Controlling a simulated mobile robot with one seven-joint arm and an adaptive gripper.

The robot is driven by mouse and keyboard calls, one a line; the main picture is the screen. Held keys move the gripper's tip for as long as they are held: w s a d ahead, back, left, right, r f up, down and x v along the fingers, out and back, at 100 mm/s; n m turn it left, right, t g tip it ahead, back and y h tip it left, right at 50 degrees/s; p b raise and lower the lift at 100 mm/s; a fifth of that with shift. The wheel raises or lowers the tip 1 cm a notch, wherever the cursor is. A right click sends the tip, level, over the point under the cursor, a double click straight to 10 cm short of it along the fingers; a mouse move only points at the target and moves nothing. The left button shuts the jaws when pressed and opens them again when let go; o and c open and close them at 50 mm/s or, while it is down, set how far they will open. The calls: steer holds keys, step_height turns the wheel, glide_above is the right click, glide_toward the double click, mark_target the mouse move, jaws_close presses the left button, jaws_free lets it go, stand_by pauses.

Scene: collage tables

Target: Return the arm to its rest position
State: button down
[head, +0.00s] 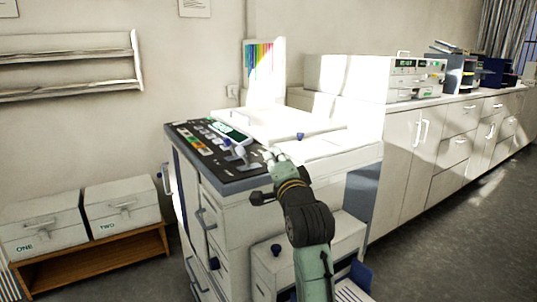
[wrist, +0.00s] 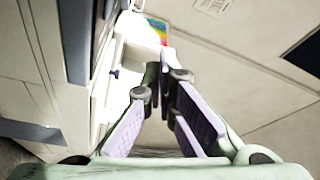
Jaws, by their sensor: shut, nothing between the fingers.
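My arm (head: 306,218) reaches up from the bottom of the head view toward the front edge of a white copier-like machine (head: 235,222). My gripper (head: 272,155) is at the arm's far end, in front of the machine's dark control panel (head: 212,152). I cannot tell whether it touches the machine. In the wrist view my gripper (wrist: 160,75) has its fingertips together with nothing between them.
Boxes marked ONE (head: 42,238) and TWO (head: 122,212) sit on a low wooden bench (head: 95,262) at left. White cabinets (head: 440,150) run along the right wall. A boxy white device (head: 375,78) stands on them. Open floor (head: 465,220) lies at right.

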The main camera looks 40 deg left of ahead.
steer(key=shift+s+d, duration=0.3)
steer(key=shift+d, duration=0.05)
